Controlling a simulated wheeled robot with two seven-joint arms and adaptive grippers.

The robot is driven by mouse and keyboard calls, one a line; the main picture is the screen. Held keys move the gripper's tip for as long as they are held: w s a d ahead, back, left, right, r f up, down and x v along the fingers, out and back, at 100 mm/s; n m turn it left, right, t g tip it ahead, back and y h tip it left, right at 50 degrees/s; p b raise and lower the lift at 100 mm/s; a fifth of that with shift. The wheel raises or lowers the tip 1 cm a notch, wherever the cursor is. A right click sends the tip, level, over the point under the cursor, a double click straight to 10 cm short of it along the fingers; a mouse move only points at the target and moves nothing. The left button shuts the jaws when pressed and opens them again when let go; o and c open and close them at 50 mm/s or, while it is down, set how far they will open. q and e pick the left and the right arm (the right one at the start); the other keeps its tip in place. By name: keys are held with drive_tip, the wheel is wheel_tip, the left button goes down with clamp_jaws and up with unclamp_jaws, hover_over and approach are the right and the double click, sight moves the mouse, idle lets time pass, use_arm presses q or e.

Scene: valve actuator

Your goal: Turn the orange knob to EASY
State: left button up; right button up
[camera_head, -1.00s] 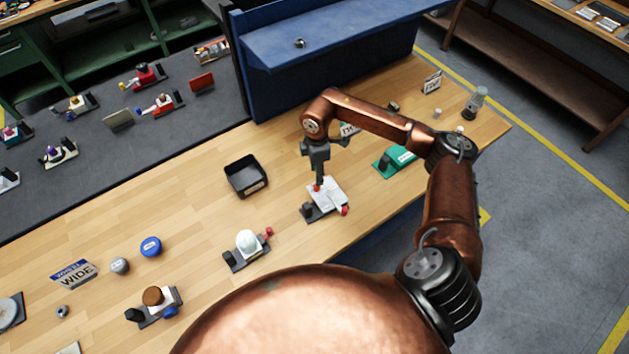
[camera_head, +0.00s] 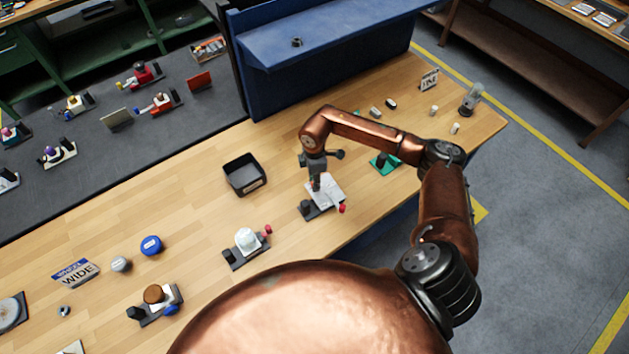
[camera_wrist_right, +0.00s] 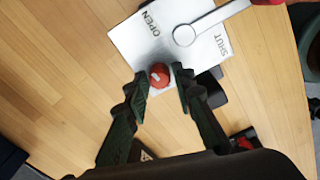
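The small red-orange knob (camera_wrist_right: 159,75), with a pale mark on top, sits at the edge of a silvery plate (camera_wrist_right: 150,45) marked OPEN and SHUT. My right gripper (camera_wrist_right: 161,80) is open, its two dark fingertips on either side of the knob, with a narrow gap visible. In the head view my right gripper (camera_head: 315,187) reaches down over the device and hides the knob; the plate (camera_head: 330,193) shows beside it. A silver lever (camera_wrist_right: 212,22) with a red end lies across the plate. No EASY label is readable. My left gripper is out of view.
A black tray (camera_head: 244,175) stands left of the device. A white-domed device (camera_head: 246,241) is nearer, and a teal device (camera_head: 384,163) stands right, partly behind my arm. A blue shelf (camera_head: 330,50) rises behind. Bare wooden bench lies between these things.

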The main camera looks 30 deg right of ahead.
clamp_jaws()
